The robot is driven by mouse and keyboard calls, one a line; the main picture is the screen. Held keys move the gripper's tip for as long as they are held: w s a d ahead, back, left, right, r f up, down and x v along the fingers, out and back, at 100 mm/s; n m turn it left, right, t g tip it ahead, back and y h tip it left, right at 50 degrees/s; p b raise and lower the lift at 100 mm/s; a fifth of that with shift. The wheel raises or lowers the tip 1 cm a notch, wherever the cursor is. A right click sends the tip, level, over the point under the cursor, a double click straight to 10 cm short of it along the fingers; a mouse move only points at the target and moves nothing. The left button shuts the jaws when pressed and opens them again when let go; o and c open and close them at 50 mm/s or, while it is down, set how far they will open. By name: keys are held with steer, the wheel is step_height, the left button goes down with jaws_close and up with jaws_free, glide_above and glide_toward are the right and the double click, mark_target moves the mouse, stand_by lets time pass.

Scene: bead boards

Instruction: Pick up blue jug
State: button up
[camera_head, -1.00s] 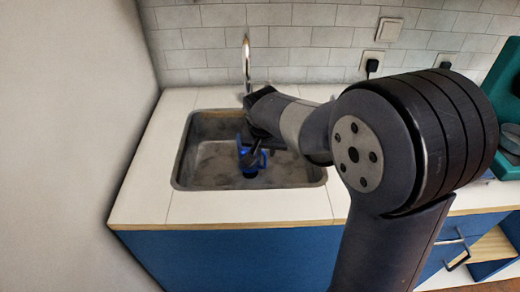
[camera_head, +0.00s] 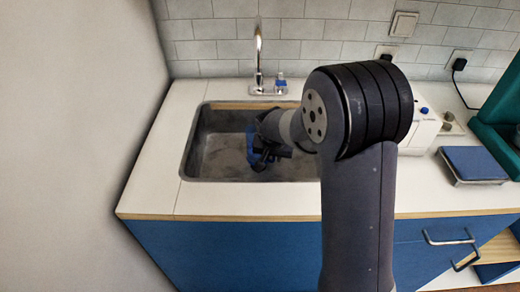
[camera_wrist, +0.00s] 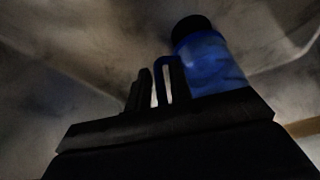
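The blue jug (camera_head: 252,146) is in the sink, partly hidden by my gripper (camera_head: 264,153), which reaches down into the basin. In the wrist view the jug (camera_wrist: 212,65) has a black top and a blue handle (camera_wrist: 159,80) on its left side. The fingers of my gripper (camera_wrist: 160,90) stand on either side of the handle's upright bar, one of them inside the loop. Narrow pale gaps show beside the bar, so the fingers look open around it. The jug's lower part is hidden behind the gripper body.
The grey sink (camera_head: 205,165) has steep walls close around my gripper. A chrome faucet (camera_head: 258,60) stands behind it. White counter (camera_head: 160,150) surrounds the sink. A white appliance (camera_head: 425,125) and a blue-topped scale-like item (camera_head: 472,163) stand to the right.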

steer(key=shift+c, duration=0.3)
jaws_close()
stand_by(0.3)
step_height(320, 180, up, 10)
steer(key=shift+f+p, duration=0.15)
steer(key=shift+p, duration=0.2)
steer(key=s+d+r+n+p, duration=0.2)
steer(key=d+r+p, duration=0.9)
steer(key=p, duration=1.2)
steer(key=shift+s+d+r+y, duration=0.2)
steer(key=shift+s+r+y, duration=0.25)
steer(key=shift+s, duration=0.7)
